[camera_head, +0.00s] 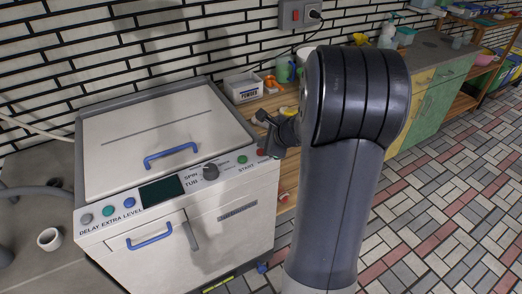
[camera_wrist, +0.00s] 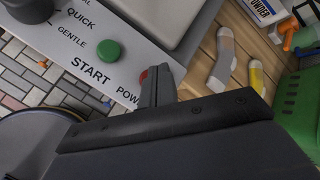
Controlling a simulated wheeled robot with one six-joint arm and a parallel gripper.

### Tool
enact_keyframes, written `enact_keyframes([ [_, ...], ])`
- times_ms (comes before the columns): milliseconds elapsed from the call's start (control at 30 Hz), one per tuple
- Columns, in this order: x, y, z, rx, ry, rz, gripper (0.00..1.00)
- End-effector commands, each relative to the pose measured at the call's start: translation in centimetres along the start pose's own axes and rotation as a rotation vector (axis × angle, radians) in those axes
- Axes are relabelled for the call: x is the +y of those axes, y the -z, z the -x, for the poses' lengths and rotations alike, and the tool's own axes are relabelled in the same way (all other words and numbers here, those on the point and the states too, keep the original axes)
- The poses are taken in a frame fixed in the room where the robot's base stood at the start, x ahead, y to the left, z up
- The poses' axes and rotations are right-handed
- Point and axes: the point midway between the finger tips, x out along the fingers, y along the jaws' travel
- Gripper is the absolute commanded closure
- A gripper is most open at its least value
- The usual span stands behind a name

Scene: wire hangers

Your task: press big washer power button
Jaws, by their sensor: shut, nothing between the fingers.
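The big washer (camera_head: 165,125) is a white machine with a lid, blue handles and a front control panel. Its red power button (camera_head: 261,152) is at the right end of the panel, beyond the green START button (camera_head: 243,160). In the wrist view the red power button (camera_wrist: 143,75) is partly hidden by my gripper (camera_wrist: 158,74), beside the partly covered "POWER" label. The fingers are shut and empty, with their tips right at the button. I cannot tell whether they touch it. In the head view my gripper (camera_head: 268,140) is small and partly hidden by my arm.
A knob (camera_head: 210,171) and a dark screen (camera_head: 161,191) are on the panel. Socks (camera_wrist: 224,58) and a green basket (camera_wrist: 298,105) lie right of the gripper. Tiled floor is open at right.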

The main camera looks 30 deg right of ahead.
Motion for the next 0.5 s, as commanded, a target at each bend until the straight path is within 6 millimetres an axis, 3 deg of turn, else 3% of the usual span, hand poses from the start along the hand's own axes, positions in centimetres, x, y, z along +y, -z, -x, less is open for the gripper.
enact_keyframes([
  [500, -2.5, -2.5, 3.4, 0.0, 0.001, 0.0, 1.0],
])
